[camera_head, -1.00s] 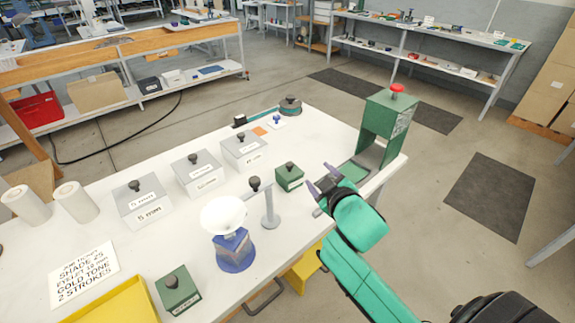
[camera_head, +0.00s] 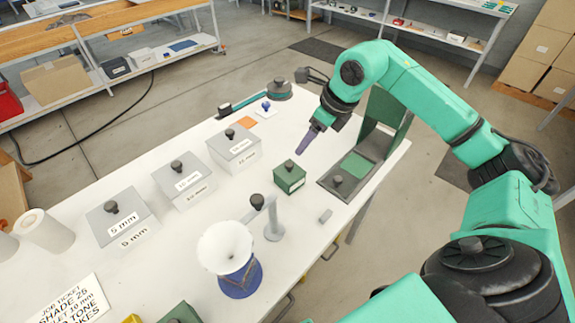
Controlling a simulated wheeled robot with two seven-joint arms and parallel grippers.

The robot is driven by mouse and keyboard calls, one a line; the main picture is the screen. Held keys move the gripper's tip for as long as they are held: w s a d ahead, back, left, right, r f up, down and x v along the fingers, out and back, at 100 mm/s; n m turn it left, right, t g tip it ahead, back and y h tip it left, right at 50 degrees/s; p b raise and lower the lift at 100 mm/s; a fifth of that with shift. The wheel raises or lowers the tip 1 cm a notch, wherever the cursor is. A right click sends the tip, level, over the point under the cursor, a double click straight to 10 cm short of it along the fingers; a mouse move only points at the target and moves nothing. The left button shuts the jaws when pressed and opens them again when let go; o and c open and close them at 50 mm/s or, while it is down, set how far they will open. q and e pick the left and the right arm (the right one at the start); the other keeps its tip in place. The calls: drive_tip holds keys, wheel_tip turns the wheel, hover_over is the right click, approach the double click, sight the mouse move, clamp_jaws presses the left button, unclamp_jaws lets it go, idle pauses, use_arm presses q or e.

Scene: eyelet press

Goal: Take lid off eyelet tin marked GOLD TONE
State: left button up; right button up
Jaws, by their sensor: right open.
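A small green tin (camera_head: 289,178) with a black knob on its lid stands near the middle of the table; its lid is on. Its label is too small to read. A second green tin (camera_head: 181,314) is cut off at the bottom edge, so its label is hidden. I cannot tell which one is marked GOLD TONE. My right gripper (camera_head: 308,142) is open and empty, pointing down above the table, just behind and right of the middle tin and apart from it. My left gripper is not in view.
Grey lidded boxes (camera_head: 117,215) marked in mm line the table's left. A white funnel on a blue base (camera_head: 241,280) and a grey post (camera_head: 273,218) stand nearer me. The green press (camera_head: 383,110) is at right, partly behind my arm. A job ticket (camera_head: 62,303) lies lower left.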

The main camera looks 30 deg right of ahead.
drive_tip(key=p, duration=0.2)
hover_over(290, 165)
drive_tip(key=s+d, duration=0.2)
drive_tip(key=f, duration=0.5)
drive_tip(key=shift+w+a+f, duration=0.1)
drive_tip(key=shift+a, duration=0.1)
drive_tip(key=p+x, duration=0.2)
drive_tip(key=x, duration=0.3)
drive_tip(key=shift+a, duration=0.2)
drive_tip(key=shift+f, duration=0.35)
clamp_jaws()
